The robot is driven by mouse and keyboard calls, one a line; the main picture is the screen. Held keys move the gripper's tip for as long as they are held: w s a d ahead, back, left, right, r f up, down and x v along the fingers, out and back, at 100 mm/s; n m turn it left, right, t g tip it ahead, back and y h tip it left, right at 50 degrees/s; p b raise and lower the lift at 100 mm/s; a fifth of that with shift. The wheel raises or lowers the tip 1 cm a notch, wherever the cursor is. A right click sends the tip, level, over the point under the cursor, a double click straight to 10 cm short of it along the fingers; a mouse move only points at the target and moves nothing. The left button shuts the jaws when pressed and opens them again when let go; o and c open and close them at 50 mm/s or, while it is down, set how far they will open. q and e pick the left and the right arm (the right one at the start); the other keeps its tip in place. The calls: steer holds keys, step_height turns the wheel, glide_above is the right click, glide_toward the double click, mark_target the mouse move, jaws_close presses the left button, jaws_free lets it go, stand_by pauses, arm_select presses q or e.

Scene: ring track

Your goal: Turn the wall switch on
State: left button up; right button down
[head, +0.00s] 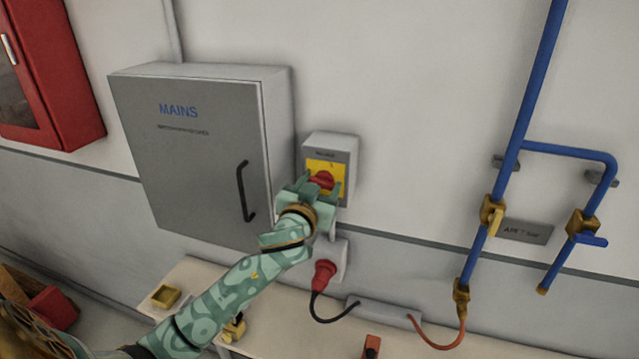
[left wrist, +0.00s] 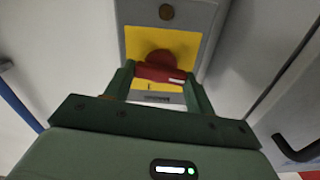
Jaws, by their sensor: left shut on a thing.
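The wall switch is a grey box (head: 344,148) with a yellow plate (head: 337,168) and a red rotary knob (head: 321,179). It is on the wall just right of the mains cabinet. My left gripper (head: 308,188) is at the switch, its two fingers closed on either side of the red knob. In the left wrist view the red knob (left wrist: 160,70) sits between the fingertips, in front of the yellow plate (left wrist: 187,48). The knob's handle lies roughly crosswise in that view. The small marks on the plate are too blurred to read. My right gripper is not in view.
The grey MAINS cabinet (head: 190,170) with a black handle (head: 244,190) stands close left of the switch. A red plug (head: 324,272) in a socket is below. Blue pipes (head: 522,120) with brass valves run at the right. A bench (head: 190,275) holds small items.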

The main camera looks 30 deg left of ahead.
arm_select(q)
steer(key=m+p, duration=0.2)
steer(key=m, duration=0.1)
steer(key=shift+r+m, duration=0.15)
steer(key=shift+m, duration=0.15)
steer(key=m+p, duration=0.2)
steer(key=m, duration=0.2)
steer(key=shift+d+m+p, duration=0.1)
steer(key=shift+m+p, duration=0.2)
steer(key=m+p, duration=0.2)
steer(key=m, duration=0.2)
steer(key=shift+f+m+p, duration=0.15)
steer(key=shift+m+p, duration=0.15)
steer(key=shift+m, duration=0.75)
steer(key=shift+f+m+p, duration=0.15)
steer(key=shift+m+p, duration=0.15)
steer(key=shift+m, duration=0.75)
steer(key=o, duration=1)
steer(key=shift+w+d, duration=0.1)
steer(key=b+v, duration=0.3)
steer(key=v, duration=1.3)
steer(key=shift+d, duration=0.15)
